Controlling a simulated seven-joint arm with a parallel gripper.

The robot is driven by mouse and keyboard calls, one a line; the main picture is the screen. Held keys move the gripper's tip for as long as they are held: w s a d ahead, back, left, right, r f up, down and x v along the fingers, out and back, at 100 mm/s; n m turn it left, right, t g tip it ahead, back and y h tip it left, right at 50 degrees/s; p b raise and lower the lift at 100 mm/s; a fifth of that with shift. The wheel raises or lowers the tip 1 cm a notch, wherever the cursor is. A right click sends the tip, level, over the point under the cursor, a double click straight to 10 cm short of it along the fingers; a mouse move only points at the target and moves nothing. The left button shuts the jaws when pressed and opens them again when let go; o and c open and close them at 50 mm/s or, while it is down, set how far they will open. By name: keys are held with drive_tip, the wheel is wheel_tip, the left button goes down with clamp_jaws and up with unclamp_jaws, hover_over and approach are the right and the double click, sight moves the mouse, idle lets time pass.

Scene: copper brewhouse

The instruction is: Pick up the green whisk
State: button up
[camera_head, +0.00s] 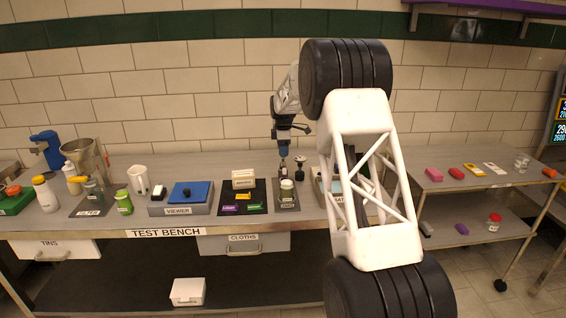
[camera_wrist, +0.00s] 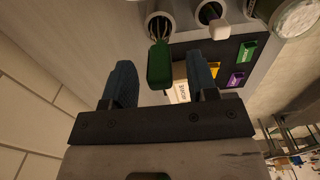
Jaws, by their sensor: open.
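The green whisk stands handle-up in a white-rimmed cup in the wrist view, its green handle (camera_wrist: 160,66) pointing toward the camera and its wires down inside the cup (camera_wrist: 153,17). My gripper (camera_wrist: 160,80) is open, with one blue-grey finger on each side of the handle in that picture. Gaps show between both fingers and the handle; I cannot tell how deep the handle sits between them. The whisk cannot be made out clearly there.
A second cup (camera_wrist: 206,11) holds a white-tipped utensil close beside the whisk. The tiled wall (camera_head: 215,128) rises behind.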

sight(283, 165)
drive_tip(key=shift+f, duration=1.05)
drive_tip(key=shift+c, duration=0.3)
clamp_jaws()
